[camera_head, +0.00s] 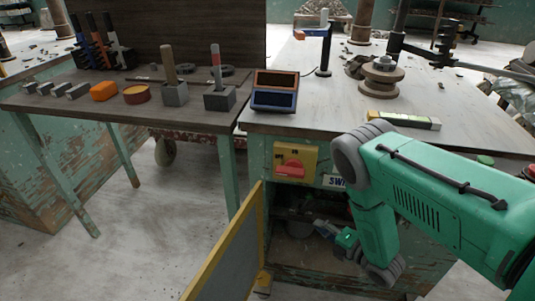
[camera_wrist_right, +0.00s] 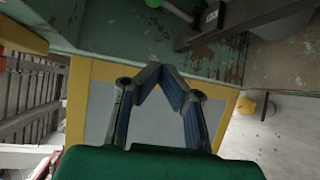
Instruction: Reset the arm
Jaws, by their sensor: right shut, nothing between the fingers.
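My right arm (camera_head: 440,195) is green and comes in from the right, bent downward in front of the workbench cabinet. My right gripper (camera_head: 335,233) is low, at the open cabinet front, to the right of the yellow-framed door. In the right wrist view its fingers (camera_wrist_right: 158,70) meet at the tips, shut with nothing between them. The grey door panel with its yellow frame (camera_wrist_right: 77,100) shows behind the fingers there. My left arm and gripper are not in view.
The cabinet door (camera_head: 232,250) stands open toward me. Above it is a red switch on a yellow plate (camera_head: 295,160). The workbench top (camera_head: 340,105) holds a two-screen box (camera_head: 275,90) and a yellow-and-white bar (camera_head: 403,120). A side table (camera_head: 120,112) with tools and blocks stands at left.

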